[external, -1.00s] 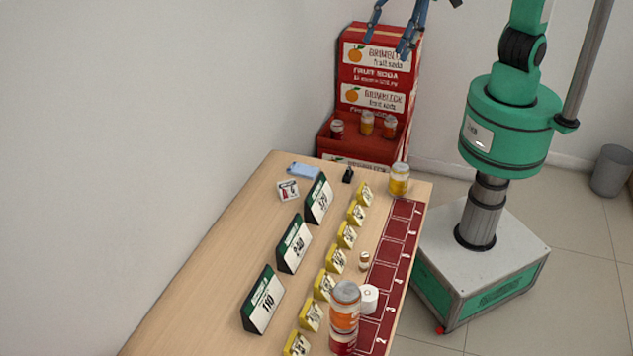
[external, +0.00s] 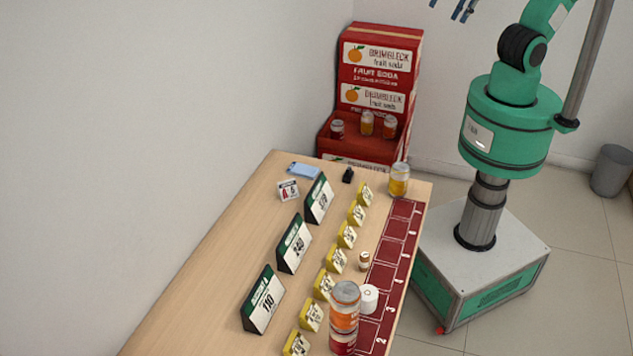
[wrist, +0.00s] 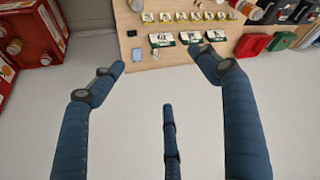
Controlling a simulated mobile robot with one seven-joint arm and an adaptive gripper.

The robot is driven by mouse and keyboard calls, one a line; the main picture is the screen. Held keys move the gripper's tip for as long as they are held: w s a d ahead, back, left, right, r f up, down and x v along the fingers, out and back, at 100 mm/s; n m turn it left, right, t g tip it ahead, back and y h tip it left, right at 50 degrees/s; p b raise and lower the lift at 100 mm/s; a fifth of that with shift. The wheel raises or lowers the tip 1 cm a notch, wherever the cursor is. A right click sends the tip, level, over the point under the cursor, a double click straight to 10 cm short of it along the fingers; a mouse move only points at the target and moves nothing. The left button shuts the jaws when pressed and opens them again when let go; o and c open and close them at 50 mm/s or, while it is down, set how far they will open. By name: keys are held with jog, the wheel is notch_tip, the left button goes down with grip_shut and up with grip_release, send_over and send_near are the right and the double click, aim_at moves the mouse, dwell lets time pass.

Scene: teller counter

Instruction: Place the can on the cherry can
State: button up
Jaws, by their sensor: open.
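In the external view an orange-labelled can (external: 345,299) stands upright on a red can (external: 343,343), which looks like the cherry can, near the front of the counter. The red can is partly cut off by the lower picture edge. My gripper (external: 456,8) is at the top edge, mostly out of frame, high and well away from the stack. In the wrist view my gripper (wrist: 160,78) is open with spread blue fingers and nothing between them. A can with an orange label (wrist: 254,13) shows at the counter's far right there.
A yellow can (external: 399,181) stands at the counter's far end. A white roll (external: 369,299) and a small jar (external: 364,261) are beside the stack. Yellow price tags and larger signs (external: 294,243) line the counter. A red soda display (external: 378,85) stands behind it.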

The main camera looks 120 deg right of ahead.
jog(key=s, duration=0.1)
jog(key=s+f, duration=0.1)
jog(key=s, duration=0.1)
jog(key=s+d+f, duration=0.1)
jog(key=s, duration=0.1)
jog(key=shift+f, duration=0.1)
notch_tip(320, 180, down, 4)
jog(key=b, duration=0.4)
